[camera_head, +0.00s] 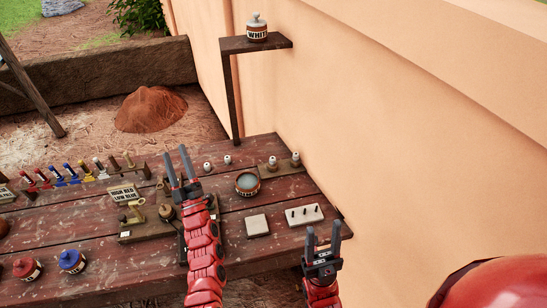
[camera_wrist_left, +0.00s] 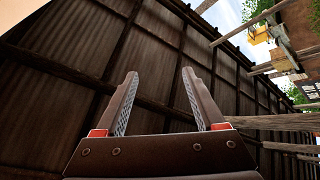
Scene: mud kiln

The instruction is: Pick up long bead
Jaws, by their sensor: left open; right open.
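Two small pale beads stand on the table: one (camera_head: 207,166) just right of my left gripper, another (camera_head: 227,159) further right. Two more pale bead-like pieces, one (camera_head: 272,162) and another (camera_head: 296,158), sit on a small wooden board at the back right. They are too small to tell which is long. My left gripper (camera_head: 176,153) is open and empty, raised over the table left of the beads; its open fingers also show in the left wrist view (camera_wrist_left: 158,90), facing a roof. My right gripper (camera_head: 323,228) is open and empty at the table's right edge.
A round bowl (camera_head: 247,184), a pale square tile (camera_head: 257,225) and a white block with pegs (camera_head: 304,214) lie on the wooden table (camera_head: 262,261). A shelf (camera_head: 240,44) bears a white-labelled jar (camera_head: 257,27). The wall (camera_head: 400,150) borders the right; a tool rack stands left.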

